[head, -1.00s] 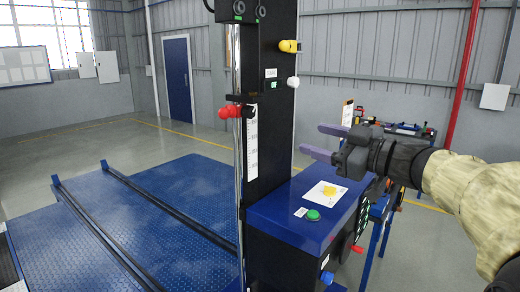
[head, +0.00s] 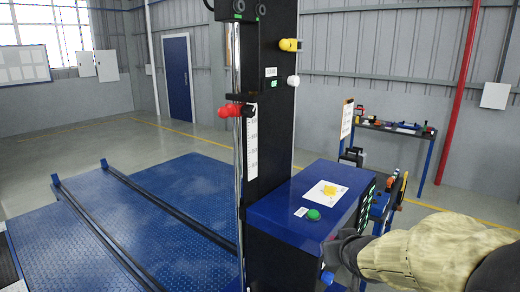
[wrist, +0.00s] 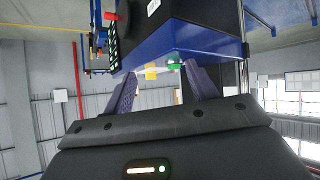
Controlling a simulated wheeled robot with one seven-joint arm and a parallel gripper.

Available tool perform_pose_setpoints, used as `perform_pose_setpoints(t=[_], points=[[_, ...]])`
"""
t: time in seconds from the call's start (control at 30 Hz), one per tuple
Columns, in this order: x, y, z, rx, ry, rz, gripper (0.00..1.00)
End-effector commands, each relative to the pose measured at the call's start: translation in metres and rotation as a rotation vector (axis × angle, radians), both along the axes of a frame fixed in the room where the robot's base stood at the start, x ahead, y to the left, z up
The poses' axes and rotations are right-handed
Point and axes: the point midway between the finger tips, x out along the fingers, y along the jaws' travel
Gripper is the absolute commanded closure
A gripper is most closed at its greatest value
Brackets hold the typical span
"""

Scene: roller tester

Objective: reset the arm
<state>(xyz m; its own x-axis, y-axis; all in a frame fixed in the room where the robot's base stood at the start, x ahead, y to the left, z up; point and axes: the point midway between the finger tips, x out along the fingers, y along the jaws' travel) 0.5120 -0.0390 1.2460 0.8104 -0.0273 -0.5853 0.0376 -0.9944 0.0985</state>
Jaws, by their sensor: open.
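My gripper (wrist: 160,88) is open and empty in the wrist view, its two purple fingers spread apart. The blue top of the roller tester's console shows beyond the fingers. In the head view my arm reaches in from the lower right, and only a dark part of the gripper shows beside the console's lower right side. The fingers are hidden there. The console (head: 285,228) has a blue top with a green button (head: 313,214) and a sheet with a yellow mark (head: 326,194). The green button also shows in the wrist view (wrist: 174,64).
A black column (head: 268,100) with a red knob (head: 228,111) and a yellow knob (head: 289,45) rises behind the console. A blue ribbed platform (head: 150,225) lies left. A tool bench (head: 395,130) stands at the back right.

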Motion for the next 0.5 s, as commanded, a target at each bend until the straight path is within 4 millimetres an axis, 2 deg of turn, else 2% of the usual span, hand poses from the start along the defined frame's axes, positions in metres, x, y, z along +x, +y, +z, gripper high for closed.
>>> perform_pose_setpoints(t=[0.03,0.2,0.33,0.4,0.5], points=[[-0.02,0.004,-0.026,0.006,0.101,-0.024,0.43],[-0.095,0.019,-0.094,0.035,0.441,-0.068,0.43],[-0.144,0.033,-0.122,0.064,0.633,-0.072,0.43],[-0.158,0.037,-0.129,0.075,0.69,-0.071,0.43],[-0.166,0.04,-0.132,0.082,0.718,-0.069,0.43]])
